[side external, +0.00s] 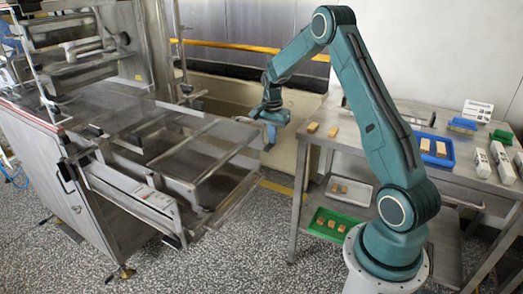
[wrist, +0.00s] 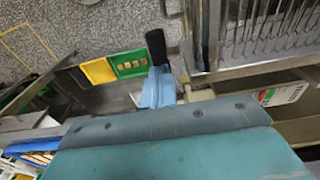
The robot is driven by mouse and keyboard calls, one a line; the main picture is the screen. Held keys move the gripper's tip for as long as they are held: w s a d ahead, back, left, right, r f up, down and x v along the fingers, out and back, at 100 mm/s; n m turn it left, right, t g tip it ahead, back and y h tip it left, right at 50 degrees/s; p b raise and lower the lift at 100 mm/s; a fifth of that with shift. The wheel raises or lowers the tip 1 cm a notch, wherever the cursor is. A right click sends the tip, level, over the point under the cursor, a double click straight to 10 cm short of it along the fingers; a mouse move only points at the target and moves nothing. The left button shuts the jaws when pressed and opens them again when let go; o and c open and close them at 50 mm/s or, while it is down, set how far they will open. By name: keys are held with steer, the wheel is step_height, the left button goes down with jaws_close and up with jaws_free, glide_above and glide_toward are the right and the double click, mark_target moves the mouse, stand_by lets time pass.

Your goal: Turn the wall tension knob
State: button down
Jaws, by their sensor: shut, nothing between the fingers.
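My gripper (side external: 270,138) hangs beside the right end of the mesh machine (side external: 150,125), apart from the bench. In the wrist view my gripper (wrist: 157,48) shows as a blue finger with a dark tip, over the gap beside the mesh. It is shut and holds nothing. I cannot single out the wall tension knob in either view. Small fittings (side external: 187,88) sit on an upright at the machine's back, but I cannot tell whether one is the knob.
A steel bench (side external: 310,142) at right holds a blue tray (side external: 452,155), small boxes and loose bars. A green tray (side external: 350,222) with bars is on its lower shelf. In the wrist view, mesh rods (wrist: 255,30) are at upper right. Speckled floor separates bench and machine.

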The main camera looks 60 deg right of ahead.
steer(key=shift+d+f+y, duration=0.25)
steer(key=shift+d+y, duration=0.2)
steer(key=shift+y, duration=0.75)
steer(key=shift+f, duration=0.1)
steer(key=shift+s+d+f, duration=0.15)
steer(key=shift+d+f, duration=0.5)
steer(key=shift+f, duration=0.4)
steer(key=shift+d+r, duration=0.1)
steer(key=shift+r, duration=0.1)
stand_by(0.5)
step_height(320, 180, up, 13)
steer(key=d, duration=0.2)
steer(key=shift+d+r, duration=0.2)
steer(key=shift+d, duration=0.05)
stand_by(0.3)
